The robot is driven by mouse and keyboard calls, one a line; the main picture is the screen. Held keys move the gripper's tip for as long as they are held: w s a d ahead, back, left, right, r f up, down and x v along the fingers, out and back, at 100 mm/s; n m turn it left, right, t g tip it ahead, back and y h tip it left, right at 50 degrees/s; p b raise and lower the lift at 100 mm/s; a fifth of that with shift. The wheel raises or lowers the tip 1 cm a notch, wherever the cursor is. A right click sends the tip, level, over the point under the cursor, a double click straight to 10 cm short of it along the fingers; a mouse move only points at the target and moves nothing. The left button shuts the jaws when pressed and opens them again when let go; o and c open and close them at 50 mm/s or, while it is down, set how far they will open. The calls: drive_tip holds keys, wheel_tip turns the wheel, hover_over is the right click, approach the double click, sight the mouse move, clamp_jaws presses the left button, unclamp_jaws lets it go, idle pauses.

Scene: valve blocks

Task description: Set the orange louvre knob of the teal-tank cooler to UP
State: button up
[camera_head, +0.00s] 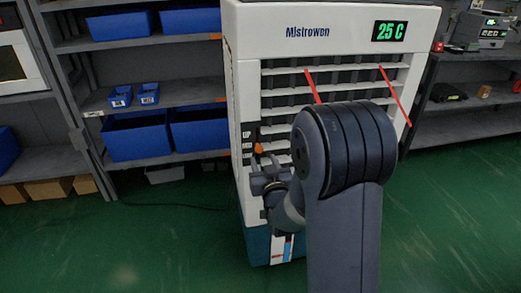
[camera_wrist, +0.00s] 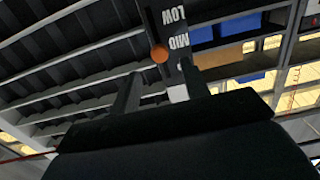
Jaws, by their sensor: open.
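The white cooler (camera_head: 330,30) stands upright ahead, with a teal tank (camera_head: 257,245) at its base. Its orange louvre knob (camera_head: 258,148) sticks out at the left edge of the grille, beside the MID label on the dark UP/MID/LOW plate (camera_head: 247,136). In the wrist view the plate is upside down, and the orange knob (camera_wrist: 159,54) shows near MID. My gripper (camera_head: 262,180) is in front of the cooler, just below the knob. In the wrist view its two fingers (camera_wrist: 158,80) are apart, with the knob beyond the gap between them. Nothing is held.
My arm covers the lower right of the grille (camera_head: 285,95). Red ribbons (camera_head: 396,97) hang from the slats. Shelves with blue bins (camera_head: 137,136) stand to the left, and a shelf with devices (camera_head: 492,32) to the right. Green floor (camera_head: 440,220) is clear in front.

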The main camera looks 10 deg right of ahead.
sight(259, 150)
drive_tip(key=w, duration=0.5)
drive_tip(key=shift+w, duration=0.35)
clamp_jaws()
drive_tip(key=shift+r, duration=0.1)
